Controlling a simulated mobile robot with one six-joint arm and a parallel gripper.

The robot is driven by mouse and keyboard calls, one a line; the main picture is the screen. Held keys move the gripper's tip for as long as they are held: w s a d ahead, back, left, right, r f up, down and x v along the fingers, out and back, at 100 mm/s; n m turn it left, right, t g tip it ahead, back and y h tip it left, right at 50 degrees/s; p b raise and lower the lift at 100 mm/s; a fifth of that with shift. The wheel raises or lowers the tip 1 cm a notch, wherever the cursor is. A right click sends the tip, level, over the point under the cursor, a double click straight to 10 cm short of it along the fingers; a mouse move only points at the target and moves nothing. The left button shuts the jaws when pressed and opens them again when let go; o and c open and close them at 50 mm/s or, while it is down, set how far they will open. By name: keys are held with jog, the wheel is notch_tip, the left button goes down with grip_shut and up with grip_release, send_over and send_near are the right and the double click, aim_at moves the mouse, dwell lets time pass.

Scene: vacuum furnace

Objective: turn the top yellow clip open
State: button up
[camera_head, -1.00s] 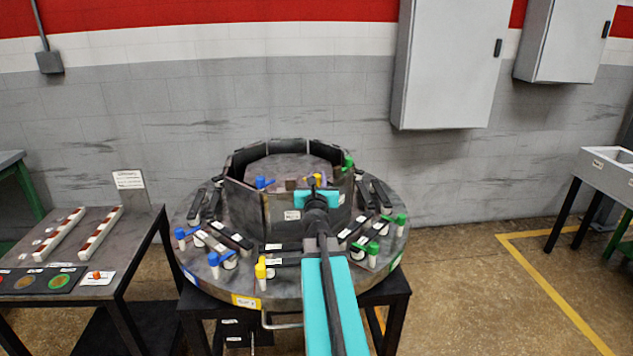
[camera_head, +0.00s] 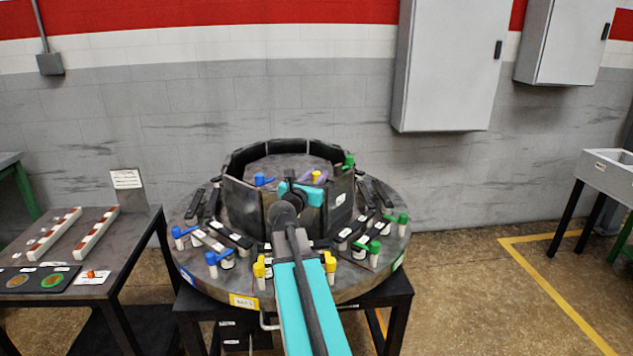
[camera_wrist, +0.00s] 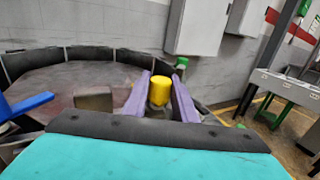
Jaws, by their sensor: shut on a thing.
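The top yellow clip (camera_head: 316,175) is on the upper rim of the dark ring wall, on the side near me. In the wrist view its yellow cylinder (camera_wrist: 159,91) stands upright between two purple fingers. My gripper (camera_wrist: 160,92) is shut on this clip. The clip's lower part and lever are hidden by my wrist.
A blue clip (camera_head: 263,180) and a green clip (camera_head: 348,161) sit on the same rim. Lower yellow clips (camera_head: 260,267) (camera_head: 330,262) flank my arm on the round base (camera_head: 350,287). A side table (camera_head: 120,290) stands left; grey cabinets (camera_head: 450,65) hang behind.

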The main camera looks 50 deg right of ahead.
jog(key=shift+w+r+m+g+h+b, duration=0.1)
jog(key=shift+w+m+g+h+b, duration=0.15)
jog(key=shift+m+g, duration=0.3)
jog(key=shift+m+g+h+b, duration=0.15)
jog(key=shift+m+g+b, duration=0.2)
jog(key=shift+g, duration=0.4)
jog(key=shift+s+g, duration=0.1)
jog(key=shift+g, duration=0.2)
jog(key=o, duration=1)
jog(key=shift+o, duration=0.2)
jog(key=shift+s+a, duration=0.1)
jog(key=shift+a, duration=0.05)
jog(key=b+v, duration=0.1)
jog(key=v, duration=1.2)
jog(key=shift+a+b, duration=0.3)
jog(key=shift+f, duration=0.2)
